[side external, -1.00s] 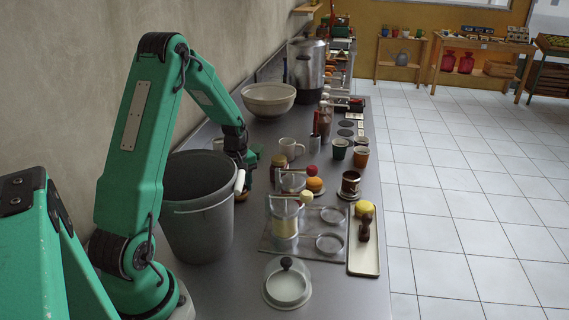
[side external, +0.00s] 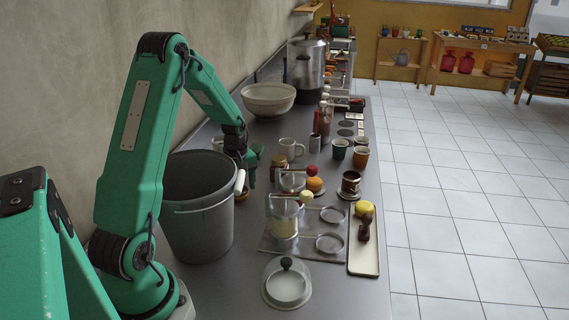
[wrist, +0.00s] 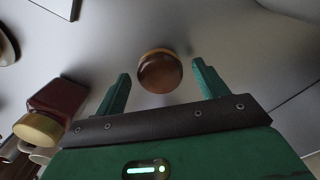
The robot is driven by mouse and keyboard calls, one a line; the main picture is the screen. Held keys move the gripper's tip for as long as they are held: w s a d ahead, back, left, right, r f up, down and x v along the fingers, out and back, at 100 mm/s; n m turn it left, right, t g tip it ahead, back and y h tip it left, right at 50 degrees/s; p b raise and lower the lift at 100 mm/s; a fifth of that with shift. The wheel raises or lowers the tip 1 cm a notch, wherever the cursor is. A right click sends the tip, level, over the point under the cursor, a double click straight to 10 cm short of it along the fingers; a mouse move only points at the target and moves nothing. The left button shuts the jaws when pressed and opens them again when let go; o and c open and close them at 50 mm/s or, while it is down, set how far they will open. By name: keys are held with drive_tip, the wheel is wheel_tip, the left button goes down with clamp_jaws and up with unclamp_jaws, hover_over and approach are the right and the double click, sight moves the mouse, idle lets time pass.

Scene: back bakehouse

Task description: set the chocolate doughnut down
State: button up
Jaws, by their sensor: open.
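The chocolate doughnut (wrist: 160,74) shows in the wrist view as a round, glossy brown top with a tan edge. It rests on the grey worktop (wrist: 135,30). My gripper (wrist: 160,80) is open, with one green finger on each side of the doughnut and visible gaps between. In the side view my gripper (side external: 250,172) is low over the worktop, just behind and right of the grey bucket (side external: 197,220).
A dark red jar with a tan lid (wrist: 58,98) stands close left of my gripper in the wrist view. Several mugs, a metal plate (side external: 270,245) with jars and a cream tray (side external: 364,258) occupy the worktop's right. A cream bowl (side external: 268,98) stands farther back.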

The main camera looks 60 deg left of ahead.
wheel_tip(320, 180, up, 12)
idle(0.6)
idle(0.5)
drive_tip(key=s+d+r+m+t+y, duration=0.1)
drive_tip(key=d+r+m, duration=0.35)
drive_tip(key=d, duration=0.35)
drive_tip(key=s+d+r+m+t, duration=0.1)
drive_tip(key=d+r+m+t, duration=0.15)
drive_tip(key=d+r, duration=0.35)
drive_tip(key=s+d+m+t+h, duration=0.1)
drive_tip(key=s+d+m+t, duration=0.1)
drive_tip(key=s+d+m, duration=0.8)
drive_tip(key=shift+d+r+m, duration=0.35)
drive_tip(key=shift+d+m, duration=0.15)
drive_tip(key=shift+d, duration=1.3)
drive_tip(key=shift+s, duration=0.1)
